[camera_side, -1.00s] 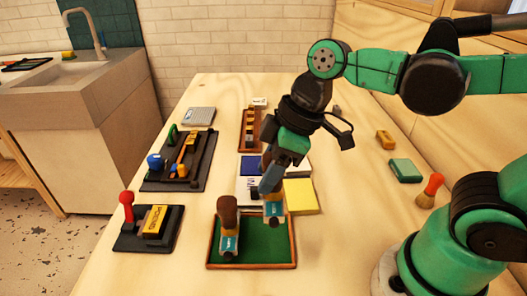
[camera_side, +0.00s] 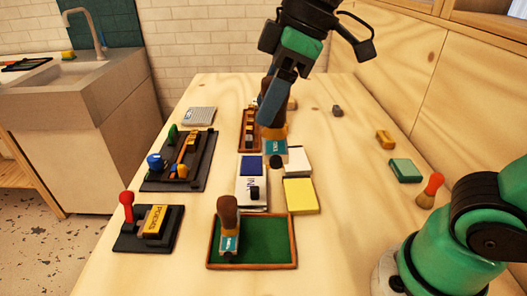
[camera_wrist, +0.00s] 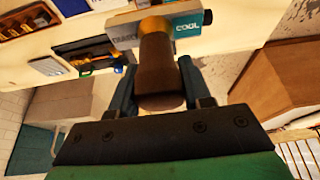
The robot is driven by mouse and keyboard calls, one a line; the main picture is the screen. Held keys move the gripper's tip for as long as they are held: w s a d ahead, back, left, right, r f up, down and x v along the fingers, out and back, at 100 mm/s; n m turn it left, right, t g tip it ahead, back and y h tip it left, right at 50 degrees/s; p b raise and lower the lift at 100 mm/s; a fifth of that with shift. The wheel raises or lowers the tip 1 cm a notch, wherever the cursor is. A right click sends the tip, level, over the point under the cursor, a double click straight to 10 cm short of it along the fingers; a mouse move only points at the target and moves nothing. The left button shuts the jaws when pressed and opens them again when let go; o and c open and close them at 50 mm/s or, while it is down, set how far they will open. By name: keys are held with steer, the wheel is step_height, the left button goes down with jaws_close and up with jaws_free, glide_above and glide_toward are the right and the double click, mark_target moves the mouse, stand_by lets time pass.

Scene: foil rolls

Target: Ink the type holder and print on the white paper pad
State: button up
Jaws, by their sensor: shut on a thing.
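My gripper (camera_side: 270,108) is shut on the brown handle of a type holder with a teal label (camera_side: 274,150), held in the air over the middle of the table. In the wrist view the handle (camera_wrist: 158,65) sits between both fingers (camera_wrist: 160,88), and the label reads "COOL". A white paper pad (camera_side: 299,160) lies just right of and below the holder in the side view. A white ink pad case with a blue patch (camera_side: 251,166) lies left of it. I cannot tell the holder's exact height or whether its face carries ink.
A wood-rimmed green tray (camera_side: 270,265) holds a second type holder (camera_side: 228,225) upright. A yellow pad (camera_side: 300,196) lies behind it. Black trays (camera_side: 190,183) with tools and a red-handled stamp (camera_side: 127,205) stand left. Green and yellow blocks (camera_side: 405,170) lie right.

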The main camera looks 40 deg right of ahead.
steer(key=c, duration=0.5)
steer(key=w+d+f, duration=0.4)
steer(key=w, duration=0.6)
steer(key=shift+w+d+f, duration=1.2)
steer(key=shift+d+f, duration=0.05)
steer(key=shift+f, duration=1.1)
steer(key=shift+w+d+f, duration=1.15)
steer(key=shift+d+f, duration=0.05)
steer(key=shift+f, duration=1.1)
steer(key=shift+w+d+f, duration=1.2)
steer(key=shift+d+f, duration=0.05)
steer(key=shift+f, duration=1.1)
